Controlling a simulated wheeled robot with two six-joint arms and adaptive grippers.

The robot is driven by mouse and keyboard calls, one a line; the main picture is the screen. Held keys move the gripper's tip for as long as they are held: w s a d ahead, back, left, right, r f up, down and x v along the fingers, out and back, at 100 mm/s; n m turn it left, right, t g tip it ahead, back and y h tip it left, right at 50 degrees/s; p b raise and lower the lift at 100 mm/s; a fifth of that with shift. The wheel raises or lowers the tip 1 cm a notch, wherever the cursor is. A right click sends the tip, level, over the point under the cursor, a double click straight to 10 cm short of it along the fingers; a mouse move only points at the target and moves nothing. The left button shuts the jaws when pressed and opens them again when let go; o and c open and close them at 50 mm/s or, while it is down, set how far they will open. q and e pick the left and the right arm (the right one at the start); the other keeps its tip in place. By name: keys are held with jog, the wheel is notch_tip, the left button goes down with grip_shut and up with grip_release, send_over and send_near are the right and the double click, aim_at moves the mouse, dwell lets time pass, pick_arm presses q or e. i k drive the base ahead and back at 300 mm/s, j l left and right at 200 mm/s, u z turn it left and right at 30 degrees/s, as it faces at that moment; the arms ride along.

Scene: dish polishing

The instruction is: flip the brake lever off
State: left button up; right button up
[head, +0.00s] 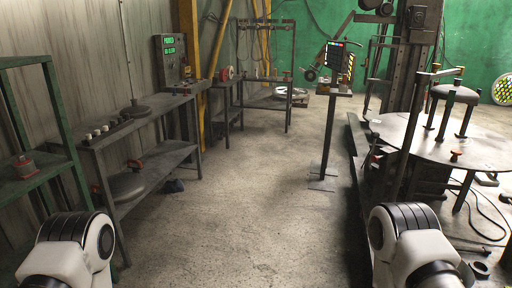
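I cannot tell for sure which part is the brake lever. The machine column (408,95) at the right has a horizontal arm (440,73) reaching out over a round metal table (480,148). A small red-topped knob (455,154) stands on that table. A slim stand with a lit screen (338,58) is left of the column. White links of my own two arms show at the bottom left and bottom right. Neither gripper can be seen, and nothing here shows contact with the machine.
A green shelf (35,172) stands nearer at the far left. The concrete floor (245,190) between bench and machine is open. Cables lie on the floor at the right.

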aim_at(375, 135)
jog(key=i+z, duration=0.7)
jog(key=i, duration=0.15)
jog(key=i+j+z, duration=0.2)
jog(key=i+z, duration=0.15)
jog(key=i, duration=0.1)
